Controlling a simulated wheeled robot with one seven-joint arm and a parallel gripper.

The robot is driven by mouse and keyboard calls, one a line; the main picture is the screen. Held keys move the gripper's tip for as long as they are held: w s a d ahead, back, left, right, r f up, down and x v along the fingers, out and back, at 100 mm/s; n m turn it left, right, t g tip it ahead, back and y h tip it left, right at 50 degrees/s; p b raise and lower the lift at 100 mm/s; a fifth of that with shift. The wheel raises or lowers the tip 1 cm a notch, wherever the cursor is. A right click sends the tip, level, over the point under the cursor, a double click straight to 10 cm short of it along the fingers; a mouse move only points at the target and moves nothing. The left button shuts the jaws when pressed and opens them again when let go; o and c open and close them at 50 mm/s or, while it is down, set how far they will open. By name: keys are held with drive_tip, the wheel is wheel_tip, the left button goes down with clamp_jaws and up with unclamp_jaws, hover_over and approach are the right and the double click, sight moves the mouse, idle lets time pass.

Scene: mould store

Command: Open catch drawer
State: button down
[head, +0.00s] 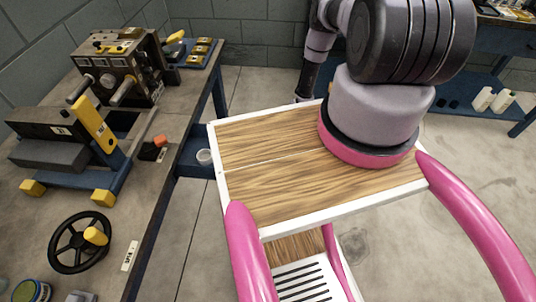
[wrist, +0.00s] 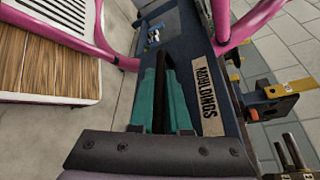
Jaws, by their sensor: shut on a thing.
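The drawer front (wrist: 222,75) is a dark blue panel in the wrist view, with a pale label (wrist: 207,100) reading MOULDINGS. My gripper (wrist: 163,75) has two teal fingers, shut on a dark bar-like handle (wrist: 161,100) that runs between them, beside the label. The fingers' exact contact is partly hidden. In the head view my gripper and the handle are hidden from sight.
In the head view a workbench (head: 150,215) at left carries a machine (head: 115,70), a black handwheel (head: 80,242) and a block with a yellow plate (head: 93,124). Another blue bench (head: 500,48) stands back right. Open floor (head: 455,170) lies right.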

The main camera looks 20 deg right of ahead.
drive_tip(key=shift+d, duration=0.4)
drive_tip(key=c, duration=0.9)
unclamp_jaws()
drive_tip(key=v, duration=1)
drive_tip(key=shift+w+d, duration=0.2)
drive_tip(key=shift+w, duration=0.05)
